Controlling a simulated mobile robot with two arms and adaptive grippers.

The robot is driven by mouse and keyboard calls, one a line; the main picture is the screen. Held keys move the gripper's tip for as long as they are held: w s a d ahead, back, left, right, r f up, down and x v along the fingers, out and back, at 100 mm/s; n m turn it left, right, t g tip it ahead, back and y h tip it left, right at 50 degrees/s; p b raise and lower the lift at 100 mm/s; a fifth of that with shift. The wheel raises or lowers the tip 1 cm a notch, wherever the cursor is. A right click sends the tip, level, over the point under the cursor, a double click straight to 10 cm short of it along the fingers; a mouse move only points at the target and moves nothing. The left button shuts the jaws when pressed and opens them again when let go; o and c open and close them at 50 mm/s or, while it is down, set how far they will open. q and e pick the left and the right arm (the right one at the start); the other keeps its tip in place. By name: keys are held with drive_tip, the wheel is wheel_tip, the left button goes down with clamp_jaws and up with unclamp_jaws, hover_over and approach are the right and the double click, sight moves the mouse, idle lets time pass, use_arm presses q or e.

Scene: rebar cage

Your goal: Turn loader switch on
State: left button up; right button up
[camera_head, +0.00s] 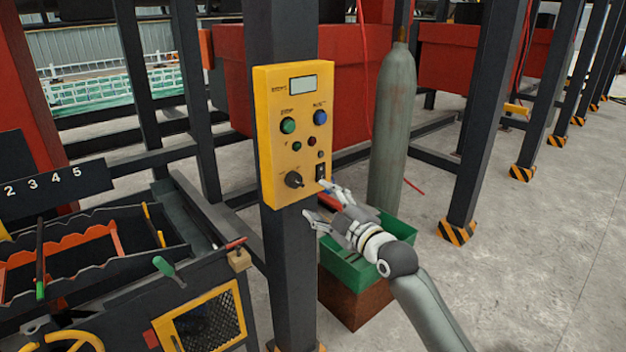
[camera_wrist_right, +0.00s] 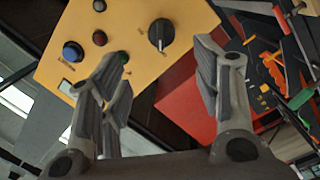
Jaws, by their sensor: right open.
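The yellow control panel (camera_head: 275,140) is fixed to a dark post in the head view. Low on its face are a black rotary knob (camera_head: 294,180) and a small black switch (camera_head: 320,172); I cannot read which is labelled loader. My right gripper (camera_head: 316,200) is open and empty at the panel's lower right corner, one finger close to the black switch. I cannot tell whether it touches. In the right wrist view the panel (camera_wrist_right: 130,20) lies beyond the open fingers (camera_wrist_right: 155,72), with the knob (camera_wrist_right: 161,33) between and above them. My left gripper is not in view.
Green (camera_head: 288,125) and blue (camera_head: 320,117) buttons sit higher on the panel. A grey gas cylinder (camera_head: 390,130) and a green crate (camera_head: 345,268) stand beside my right arm. A machine with levers (camera_head: 105,265) is at left. Open floor (camera_head: 540,260) lies at right.

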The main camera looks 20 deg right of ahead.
sight(299, 184)
drive_tip(key=p+x, duration=0.1)
drive_tip(key=x, duration=0.8)
drive_tip(key=shift+w+p, duration=0.15)
drive_tip(key=shift+p, duration=0.25)
drive_tip(key=shift+w+a+f, duration=0.1)
drive_tip(key=shift+w+a, duration=0.15)
drive_tip(key=shift+w, duration=0.45)
drive_tip(key=c, duration=1)
